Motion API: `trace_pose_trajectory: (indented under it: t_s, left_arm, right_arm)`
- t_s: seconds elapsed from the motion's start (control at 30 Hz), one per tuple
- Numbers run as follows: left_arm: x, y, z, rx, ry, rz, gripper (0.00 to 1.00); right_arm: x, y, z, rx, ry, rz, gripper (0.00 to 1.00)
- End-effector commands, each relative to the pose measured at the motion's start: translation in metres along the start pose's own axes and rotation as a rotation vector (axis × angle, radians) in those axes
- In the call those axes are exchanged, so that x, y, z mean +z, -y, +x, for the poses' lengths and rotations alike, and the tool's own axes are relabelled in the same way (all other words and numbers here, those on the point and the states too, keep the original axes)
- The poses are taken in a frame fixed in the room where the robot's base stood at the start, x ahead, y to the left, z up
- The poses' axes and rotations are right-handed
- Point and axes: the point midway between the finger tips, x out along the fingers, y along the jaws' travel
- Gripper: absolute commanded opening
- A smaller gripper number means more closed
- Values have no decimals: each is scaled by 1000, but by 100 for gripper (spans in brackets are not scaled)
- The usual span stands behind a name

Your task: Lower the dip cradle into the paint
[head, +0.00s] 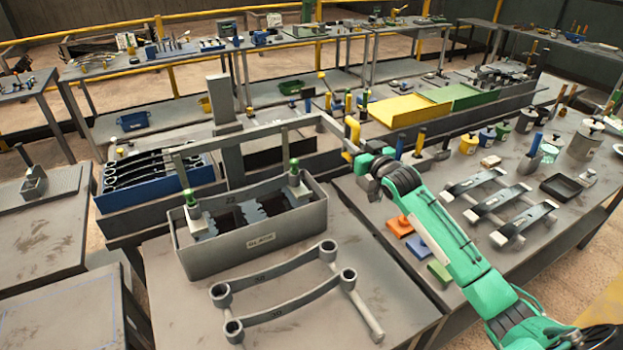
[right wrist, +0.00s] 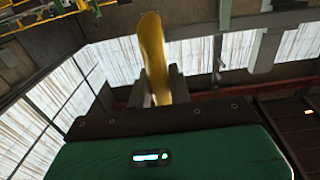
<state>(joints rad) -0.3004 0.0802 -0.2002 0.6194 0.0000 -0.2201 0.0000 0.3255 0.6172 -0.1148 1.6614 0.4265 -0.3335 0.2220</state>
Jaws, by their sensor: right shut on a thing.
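A grey dip tank (head: 250,245) with a label on its front stands on the near table. A grey leaf spring (head: 240,197) marked 22 lies across the tank's top between two green-topped clamps (head: 191,203). Dark paint shows in part below it; I cannot tell whether they touch. A grey lever frame (head: 250,130) runs above the tank from a post (head: 228,140) to a yellow handle (head: 352,130) at its right end. My right gripper (head: 358,152) is shut on this handle, which stands between its fingers in the right wrist view (right wrist: 153,60). My left gripper is out of view.
A blue crate (head: 160,185) of dark springs stands behind left. More springs (head: 492,205), paint pots (head: 468,143) and coloured blocks (head: 400,226) lie on the right table, near my arm.

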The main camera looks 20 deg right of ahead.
Motion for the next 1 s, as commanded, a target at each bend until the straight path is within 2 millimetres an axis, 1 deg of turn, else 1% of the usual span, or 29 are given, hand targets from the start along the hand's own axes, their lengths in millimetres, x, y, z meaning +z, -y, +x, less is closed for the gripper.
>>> trace_pose_trajectory:
  t_s: [0.03, 0.1, 1.0]
  left_arm:
    - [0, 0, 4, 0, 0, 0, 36]
    - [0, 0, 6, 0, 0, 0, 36]
    - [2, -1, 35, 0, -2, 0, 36]
  right_arm:
    - [9, 1, 0, -1, 6, 1, 0]
    - [14, 1, 0, -1, 7, 1, 0]
    - [70, 1, -1, 0, 12, 0, 0]
